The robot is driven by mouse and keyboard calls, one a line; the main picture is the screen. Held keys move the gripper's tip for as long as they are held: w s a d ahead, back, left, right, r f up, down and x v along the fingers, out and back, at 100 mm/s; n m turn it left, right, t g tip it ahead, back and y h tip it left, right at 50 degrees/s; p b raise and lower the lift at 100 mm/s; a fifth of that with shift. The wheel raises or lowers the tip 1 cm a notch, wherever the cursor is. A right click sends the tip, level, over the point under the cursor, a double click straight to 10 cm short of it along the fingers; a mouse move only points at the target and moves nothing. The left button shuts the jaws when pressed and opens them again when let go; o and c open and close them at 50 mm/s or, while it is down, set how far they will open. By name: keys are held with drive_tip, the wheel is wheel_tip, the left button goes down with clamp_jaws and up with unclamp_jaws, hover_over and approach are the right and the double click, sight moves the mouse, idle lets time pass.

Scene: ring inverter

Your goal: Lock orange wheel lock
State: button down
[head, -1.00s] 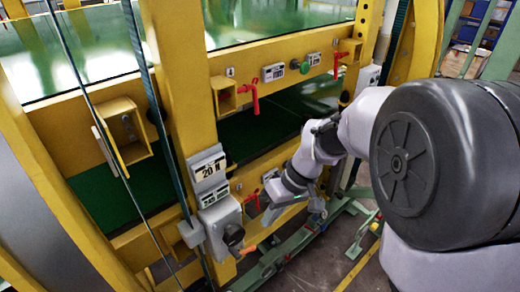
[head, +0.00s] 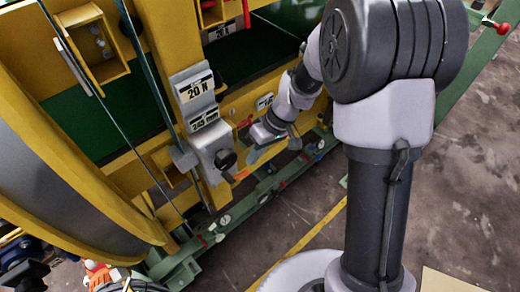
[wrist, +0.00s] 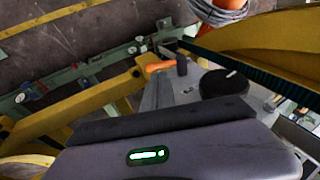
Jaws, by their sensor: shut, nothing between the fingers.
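The orange handle (head: 238,176), which I take to be the orange wheel lock, sticks out low beside the grey box (head: 214,148) with the black knob (head: 225,159). In the wrist view the orange handle (wrist: 160,66) shows just beyond my gripper, left of the large black knob (wrist: 224,84). My gripper (head: 254,154) is shut and empty. It hangs in front of the yellow frame, to the right of the grey box and a little above the handle. In the wrist view my gripper (wrist: 156,92) points toward the handle, apparently not touching it.
A red lever (head: 244,122) is on the yellow frame above my gripper. A green floor rail (head: 268,186) runs below. A 20 N label plate (head: 193,90) is above the grey box. Open floor (head: 475,190) lies to the right.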

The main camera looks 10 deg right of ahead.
sight(243, 174)
drive_tip(key=b+x, duration=0.1)
drive_tip(key=x, duration=0.4)
drive_tip(key=shift+a+f+b, duration=0.15)
drive_tip(key=shift+f+b, duration=0.15)
drive_tip(key=shift+b, duration=0.1)
drive_tip(key=shift+f, duration=0.15)
